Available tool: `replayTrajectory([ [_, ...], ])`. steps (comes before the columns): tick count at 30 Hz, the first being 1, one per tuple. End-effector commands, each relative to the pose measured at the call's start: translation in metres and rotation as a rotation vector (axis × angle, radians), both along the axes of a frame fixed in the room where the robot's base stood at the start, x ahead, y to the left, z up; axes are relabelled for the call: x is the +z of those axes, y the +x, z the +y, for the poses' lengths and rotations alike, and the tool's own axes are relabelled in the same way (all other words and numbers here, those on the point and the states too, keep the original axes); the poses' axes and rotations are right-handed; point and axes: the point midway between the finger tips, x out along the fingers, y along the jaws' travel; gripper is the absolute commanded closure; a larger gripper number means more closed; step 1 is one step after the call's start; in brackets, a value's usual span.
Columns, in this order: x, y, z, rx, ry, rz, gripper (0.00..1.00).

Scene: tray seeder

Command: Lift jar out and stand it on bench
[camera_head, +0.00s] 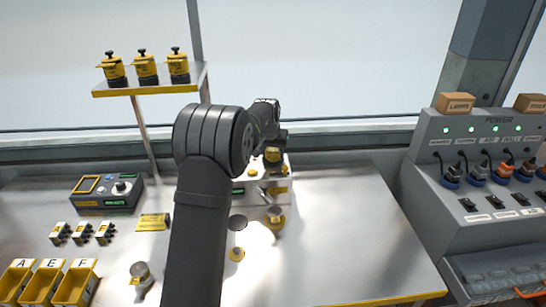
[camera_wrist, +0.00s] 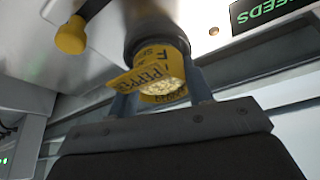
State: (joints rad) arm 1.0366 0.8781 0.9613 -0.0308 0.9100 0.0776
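The jar (camera_wrist: 160,72) shows in the wrist view with a yellow label reading partly "PEPPER", pale seeds inside and a dark round end against the pale seeder. In the head view the jar (camera_head: 272,155) is a small yellow shape at the top of the seeder (camera_head: 283,199), partly hidden by my arm. My gripper (camera_wrist: 162,95) has one finger on each side of the jar, close to it. Whether the fingers press on it is unclear. The bench (camera_head: 350,235) is in front of and around the seeder.
A shelf (camera_head: 150,90) with several yellow jars stands at back left. A control box (camera_head: 107,195), connectors and yellow bins (camera_head: 75,285) occupy the left of the bench. The power panel (camera_head: 475,190) stands at right. The bench's right part is clear.

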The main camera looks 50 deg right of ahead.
Motion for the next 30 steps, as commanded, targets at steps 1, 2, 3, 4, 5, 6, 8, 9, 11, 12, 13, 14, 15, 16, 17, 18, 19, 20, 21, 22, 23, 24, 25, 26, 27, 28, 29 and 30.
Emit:
replayTrajectory([
  [1, 0.000, 0.000, 0.000, 0.000, 0.000, 0.000, 0.77],
  [2, 0.000, 0.000, 0.000, 0.000, 0.000, 0.000, 0.79],
  [3, 0.000, 0.000, 0.000, 0.000, 0.000, 0.000, 0.79],
  [4, 0.000, 0.000, 0.000, 0.000, 0.000, 0.000, 0.79],
  [5, 0.000, 0.000, 0.000, 0.000, 0.000, 0.000, 0.79],
  [6, 0.000, 0.000, 0.000, 0.000, 0.000, 0.000, 0.79],
  [8, 0.000, 0.000, 0.000, 0.000, 0.000, 0.000, 0.79],
  [9, 0.000, 0.000, 0.000, 0.000, 0.000, 0.000, 0.79],
  [11, 0.001, 0.000, 0.000, 0.000, -0.001, 0.000, 0.79],
  [12, 0.002, 0.000, 0.000, 0.000, -0.001, 0.000, 0.79],
  [13, 0.004, 0.000, 0.000, 0.000, -0.001, 0.000, 0.79],
  [14, 0.005, 0.000, 0.000, 0.000, -0.001, 0.000, 0.79],
  [15, 0.008, 0.000, 0.000, 0.000, -0.002, -0.001, 0.79],
  [16, 0.011, 0.000, 0.000, 0.000, -0.003, -0.001, 0.79],
  [17, 0.015, 0.000, -0.001, 0.000, -0.004, -0.002, 0.79],
  [18, 0.020, 0.001, -0.001, 0.000, -0.004, -0.002, 0.79],
  [19, 0.024, 0.000, 0.000, 0.000, -0.004, -0.002, 0.79],
  [20, 0.029, 0.001, 0.000, 0.000, -0.004, -0.002, 0.79],
  [21, 0.036, 0.001, -0.001, 0.000, -0.004, -0.002, 0.79],
  [22, 0.042, 0.001, -0.001, 0.000, -0.004, -0.002, 0.79],
  [23, 0.047, -0.004, -0.001, -0.002, -0.002, -0.002, 0.79],
  [24, 0.051, -0.014, -0.001, -0.004, -0.002, -0.002, 0.79],
  [25, 0.055, -0.021, -0.001, -0.004, -0.002, -0.001, 0.79],
  [26, 0.059, -0.028, -0.001, -0.005, -0.002, -0.002, 0.79],
  [27, 0.065, -0.038, -0.001, -0.005, -0.002, -0.002, 0.79],
  [28, 0.069, -0.045, -0.001, -0.004, -0.002, -0.001, 0.79],
  [29, 0.074, -0.053, -0.001, -0.004, -0.003, -0.001, 0.79],
  [30, 0.079, -0.062, -0.001, -0.004, -0.002, -0.001, 0.79],
])
